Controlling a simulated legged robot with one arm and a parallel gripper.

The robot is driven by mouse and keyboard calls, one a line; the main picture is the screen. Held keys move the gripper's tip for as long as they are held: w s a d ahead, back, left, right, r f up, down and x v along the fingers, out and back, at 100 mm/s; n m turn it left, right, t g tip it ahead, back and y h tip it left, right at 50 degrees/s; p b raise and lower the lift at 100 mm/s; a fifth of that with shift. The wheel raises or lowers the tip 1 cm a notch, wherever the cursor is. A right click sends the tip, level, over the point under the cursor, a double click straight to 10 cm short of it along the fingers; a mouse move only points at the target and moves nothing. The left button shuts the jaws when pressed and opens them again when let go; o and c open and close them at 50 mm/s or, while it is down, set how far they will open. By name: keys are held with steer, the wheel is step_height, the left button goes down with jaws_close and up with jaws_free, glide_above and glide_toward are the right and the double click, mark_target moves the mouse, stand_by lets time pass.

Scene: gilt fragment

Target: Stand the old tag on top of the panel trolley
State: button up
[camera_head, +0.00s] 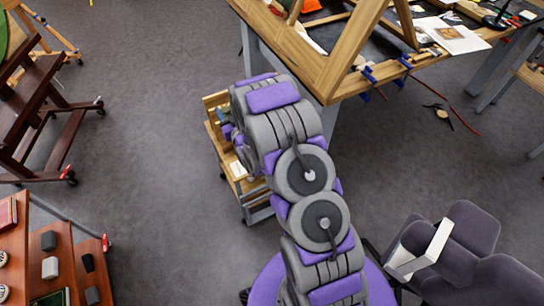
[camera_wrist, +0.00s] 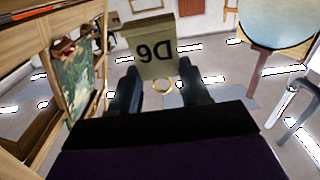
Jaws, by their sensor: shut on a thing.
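In the wrist view a pale tan tag (camera_wrist: 150,45) with dark characters, upside down in the picture, stands between the fingers of my gripper (camera_wrist: 158,88). My gripper is shut on it. In the head view a small light-wood trolley on castors (camera_head: 240,186), likely the panel trolley, stands on the floor beside and partly behind my arm. My arm hides much of its right side. My gripper and the tag are hidden behind the arm in the head view. I cannot tell how far the tag is from the trolley.
A wooden worktable (camera_head: 352,60) with frames and clamps is at the upper right. A dark wooden easel (camera_head: 38,118) stands at the left. A shelf with small blocks (camera_head: 70,262) is at the lower left, and a grey chair (camera_head: 468,245) at the lower right. Floor left of the trolley is clear.

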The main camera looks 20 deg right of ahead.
steer(key=s+d+f+b, duration=0.1)
steer(key=s+d+f, duration=0.1)
steer(key=d+f, duration=0.5)
steer(key=s+d+f, duration=0.2)
steer(key=d+f, duration=0.1)
steer(key=f, duration=0.8)
steer(key=s+d+f+t+b, duration=0.1)
steer(key=s+d+f, duration=0.2)
steer(key=s+f, duration=0.85)
steer(key=shift+h, duration=0.3)
steer(key=w+b, duration=0.1)
steer(key=w, duration=0.4)
steer(key=w+d+f+b, duration=0.1)
steer(key=w, duration=0.4)
steer(key=w+f+b, duration=0.1)
steer(key=w+b, duration=0.1)
steer(key=w, duration=0.3)
steer(key=shift+w+d+f, duration=0.15)
steer(key=shift+w+f, duration=0.05)
steer(key=shift+w, duration=0.15)
steer(key=shift+w+a, duration=0.25)
steer(key=shift+w, duration=0.5)
steer(key=f, duration=0.1)
steer(key=f+b, duration=0.1)
steer(key=f, duration=0.1)
steer(key=shift+d+f+b, duration=0.3)
steer(key=shift+f+b, duration=0.05)
steer(key=shift+b, duration=0.05)
